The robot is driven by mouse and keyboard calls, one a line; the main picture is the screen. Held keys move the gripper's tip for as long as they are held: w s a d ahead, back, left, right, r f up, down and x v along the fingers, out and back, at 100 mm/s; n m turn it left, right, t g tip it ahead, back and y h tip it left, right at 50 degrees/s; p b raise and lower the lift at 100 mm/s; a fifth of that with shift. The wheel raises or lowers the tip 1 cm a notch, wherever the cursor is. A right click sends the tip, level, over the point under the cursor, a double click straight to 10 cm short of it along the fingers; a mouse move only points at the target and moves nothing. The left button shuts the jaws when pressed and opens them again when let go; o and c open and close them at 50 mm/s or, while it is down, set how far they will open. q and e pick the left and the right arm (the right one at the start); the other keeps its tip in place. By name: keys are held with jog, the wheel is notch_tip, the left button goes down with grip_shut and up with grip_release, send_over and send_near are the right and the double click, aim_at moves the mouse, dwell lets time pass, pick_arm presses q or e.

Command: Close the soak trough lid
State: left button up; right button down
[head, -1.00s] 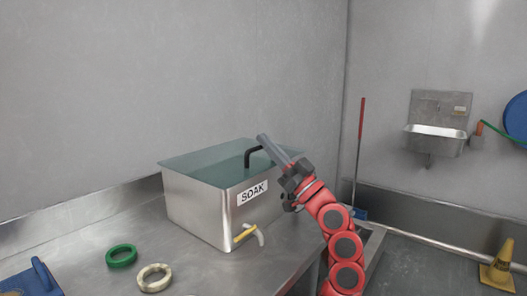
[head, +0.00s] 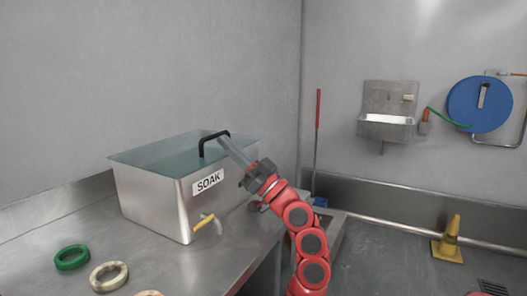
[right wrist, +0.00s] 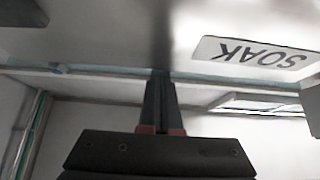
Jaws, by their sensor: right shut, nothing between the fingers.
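The steel soak trough (head: 150,197) stands on the counter at left centre in the head view, with a SOAK label on its front. A translucent teal lid (head: 150,157) lies flat across its top. The lid has a black handle (head: 202,148). My right gripper (head: 223,140) is shut and empty, its fingers reaching over the lid beside the handle's right end; I cannot tell whether they touch. In the right wrist view the shut fingers (right wrist: 159,76) point at the trough's upper edge, with the SOAK label (right wrist: 262,52) upside down. My left gripper is not in view.
A yellow-handled tap (head: 203,223) sticks out from the trough's front. A green ring (head: 72,257) and a cream ring (head: 109,275) lie on the counter (head: 160,265) at front left. A wall sink (head: 386,127), a blue hose reel (head: 480,104) and a yellow cone (head: 449,242) are at right.

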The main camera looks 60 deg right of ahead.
jog(key=s+d+f+p, duration=0.1)
jog(key=s, duration=1.4)
jog(key=shift+f+p, duration=0.25)
jog(key=shift+p, duration=0.15)
jog(key=shift+d, duration=0.1)
